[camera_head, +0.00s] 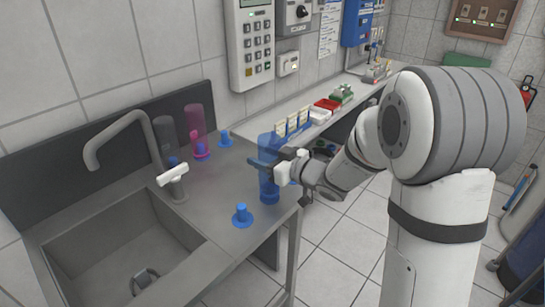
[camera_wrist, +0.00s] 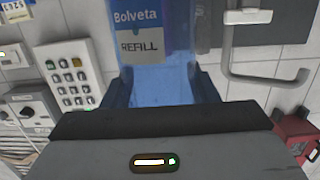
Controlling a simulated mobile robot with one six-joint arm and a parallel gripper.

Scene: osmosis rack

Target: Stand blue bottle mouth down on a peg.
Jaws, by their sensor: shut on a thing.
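The translucent blue bottle (camera_head: 268,187) is upright in line but inverted, mouth down, near the counter's right end. My gripper (camera_head: 265,163) is shut around its middle. In the wrist view the blue bottle (camera_wrist: 160,72) sits between the fingers; its label reads upright while the tap behind appears upside down. A free blue peg (camera_head: 242,214) stands on the counter to the bottle's front left. Another free blue peg (camera_head: 225,139) stands farther back. I cannot tell whether the bottle's mouth touches anything; a bit of blue shows beside its lower right.
A pink bottle (camera_head: 196,122) and a grey bottle (camera_head: 164,136) stand behind the sink (camera_head: 125,248). A curved tap (camera_head: 125,120) rises beside them.

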